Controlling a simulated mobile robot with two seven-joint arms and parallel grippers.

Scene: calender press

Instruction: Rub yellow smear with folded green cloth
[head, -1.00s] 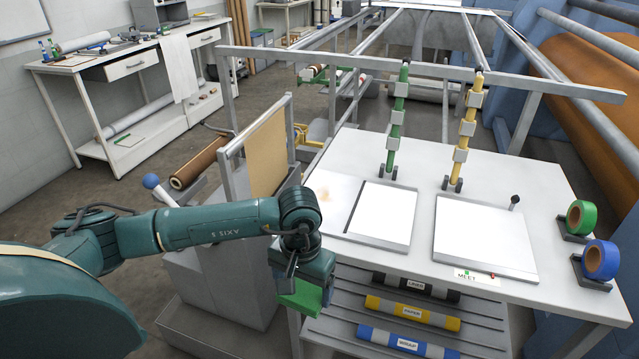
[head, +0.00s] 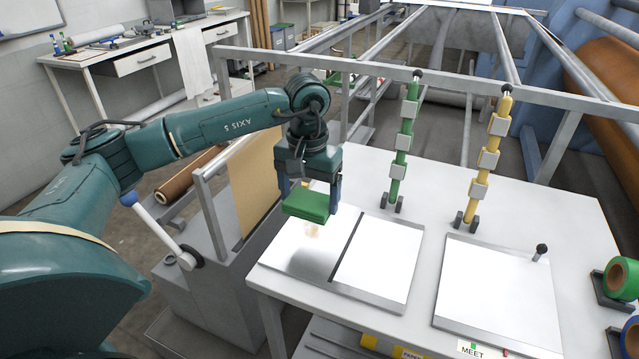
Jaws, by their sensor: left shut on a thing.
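My left gripper (head: 308,193) is shut on the folded green cloth (head: 306,206), with a blue finger on either side of it. It holds the cloth above the left part of the left metal plate (head: 380,262). The yellow smear (head: 313,231) shows as a faint tan patch on the plate, just below and right of the cloth in the picture. The cloth looks apart from the plate and may hide part of the smear. My right gripper is not in view.
A second plate (head: 495,292) with a black knob (head: 541,249) lies to the right. Green (head: 403,145) and yellow (head: 487,160) upright posts stand behind the plates. A tan panel (head: 256,175) in a grey frame stands left of the table. Tape rolls (head: 622,283) sit at the right edge.

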